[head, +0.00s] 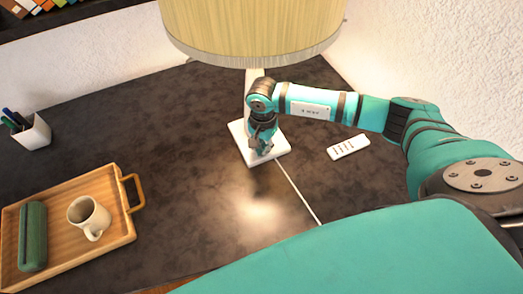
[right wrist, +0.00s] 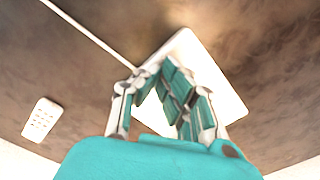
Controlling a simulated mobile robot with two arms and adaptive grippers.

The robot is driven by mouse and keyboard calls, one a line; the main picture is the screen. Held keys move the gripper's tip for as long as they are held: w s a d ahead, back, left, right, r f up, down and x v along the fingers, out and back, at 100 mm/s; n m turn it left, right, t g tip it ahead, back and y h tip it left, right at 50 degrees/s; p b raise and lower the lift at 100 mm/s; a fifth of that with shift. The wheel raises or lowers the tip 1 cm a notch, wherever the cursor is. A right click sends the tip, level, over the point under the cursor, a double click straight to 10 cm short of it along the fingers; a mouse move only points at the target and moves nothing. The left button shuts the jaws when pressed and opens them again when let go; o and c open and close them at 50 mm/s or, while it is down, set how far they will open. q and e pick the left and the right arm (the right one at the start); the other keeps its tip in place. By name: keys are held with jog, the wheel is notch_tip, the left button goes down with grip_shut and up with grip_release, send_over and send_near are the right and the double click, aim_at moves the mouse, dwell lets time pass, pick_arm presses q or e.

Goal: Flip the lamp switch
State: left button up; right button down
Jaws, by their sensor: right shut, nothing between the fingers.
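The lamp (head: 252,35) has a pale yellow drum shade at the top of the head view and a white square base (head: 282,145) on the dark table. Its base also shows in the right wrist view (right wrist: 197,57). My right gripper (head: 262,150) points down right over the base, shut and empty. In the right wrist view the gripper (right wrist: 160,75) covers part of the base. I cannot make out the switch; the gripper may hide it. My left gripper is out of view.
A white cord (head: 299,192) runs from the base toward the table's front. A white remote (head: 348,147) lies to the right, under my forearm. A wooden tray (head: 122,225) with a mug (head: 88,216) and a green case (head: 33,237) stands at left. A pen cup (head: 33,133) is behind it.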

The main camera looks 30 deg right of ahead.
jog(key=shift+f+b, duration=0.55)
jog(key=shift+f, duration=0.05)
jog(key=shift+s+r, duration=0.1)
jog(key=shift+r+p, duration=0.6)
jog(key=shift+r, duration=0.25)
jog(key=shift+r+p, duration=1.25)
jog(key=shift+r, duration=1.35)
jog(key=shift+f, duration=0.1)
